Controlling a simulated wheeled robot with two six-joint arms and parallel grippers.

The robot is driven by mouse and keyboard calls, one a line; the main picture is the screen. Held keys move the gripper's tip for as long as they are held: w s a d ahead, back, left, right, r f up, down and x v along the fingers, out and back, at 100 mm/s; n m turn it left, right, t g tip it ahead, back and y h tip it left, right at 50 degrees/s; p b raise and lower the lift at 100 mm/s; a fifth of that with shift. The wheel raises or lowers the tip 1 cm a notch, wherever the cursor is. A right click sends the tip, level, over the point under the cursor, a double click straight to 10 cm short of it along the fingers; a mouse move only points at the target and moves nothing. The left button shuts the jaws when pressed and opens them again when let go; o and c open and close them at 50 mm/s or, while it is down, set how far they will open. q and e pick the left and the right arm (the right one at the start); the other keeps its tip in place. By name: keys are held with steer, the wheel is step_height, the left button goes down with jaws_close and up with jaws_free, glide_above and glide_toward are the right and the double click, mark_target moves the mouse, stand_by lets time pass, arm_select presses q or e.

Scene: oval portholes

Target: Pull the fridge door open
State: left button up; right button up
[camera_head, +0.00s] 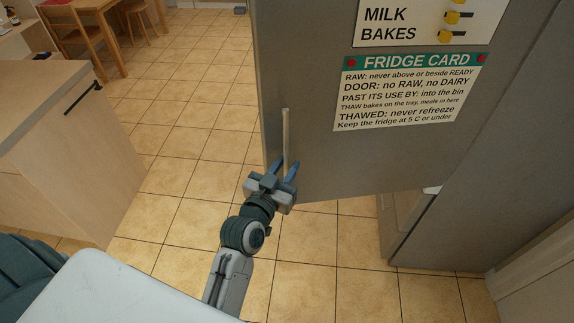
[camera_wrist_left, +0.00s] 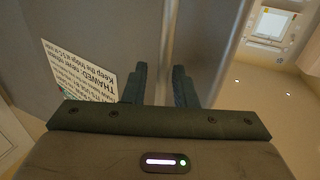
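The grey fridge door (camera_head: 350,165) stands swung out from the fridge body (camera_head: 440,225), with a gap showing at its lower right. A thin pale upright handle (camera_head: 286,135) is near the door's left edge. My left gripper (camera_head: 285,168) is at the handle's lower end, one finger on each side of it. In the left wrist view the two dark fingers (camera_wrist_left: 160,85) are apart, pointing at the door with its printed card (camera_wrist_left: 82,75). Whether they press on the handle is not clear. My right gripper is not in view.
A fridge card (camera_head: 410,90) and a board with yellow knobs (camera_head: 430,20) are on the door. A wooden counter unit (camera_head: 60,150) stands at the left. A table (camera_head: 95,5) and chair (camera_head: 72,40) are at the back left. The tiled floor (camera_head: 190,120) between is clear.

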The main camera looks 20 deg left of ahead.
arm_select(q)
steer(key=s+b, duration=0.4)
steer(key=s, duration=0.6)
steer(key=shift+a, duration=0.25)
step_height(320, 180, down, 24)
steer(key=w+d+g, duration=0.2)
steer(key=g, duration=0.3)
steer(key=s+a+f+g, duration=0.1)
steer(key=s+f+g, duration=0.15)
steer(key=f, duration=0.65)
steer(key=s+a+f+g, duration=0.1)
steer(key=s+f, duration=0.2)
steer(key=f, duration=0.6)
steer(key=s+a+f+g, duration=0.2)
steer(key=s+f, duration=0.3)
steer(key=f, duration=0.3)
steer(key=s+a+f+g, duration=0.2)
steer(key=s+f, duration=0.4)
steer(key=f, duration=0.1)
steer(key=s+a+f+g+y, duration=0.1)
steer(key=s+a+f, duration=0.3)
steer(key=s, duration=0.5)
steer(key=s+a+f+g+y, duration=0.1)
steer(key=s+a+f+g, duration=0.2)
steer(key=s+f, duration=0.4)
steer(key=s, duration=0.3)
steer(key=shift+s+a, duration=0.2)
steer(key=shift+a, duration=0.15)
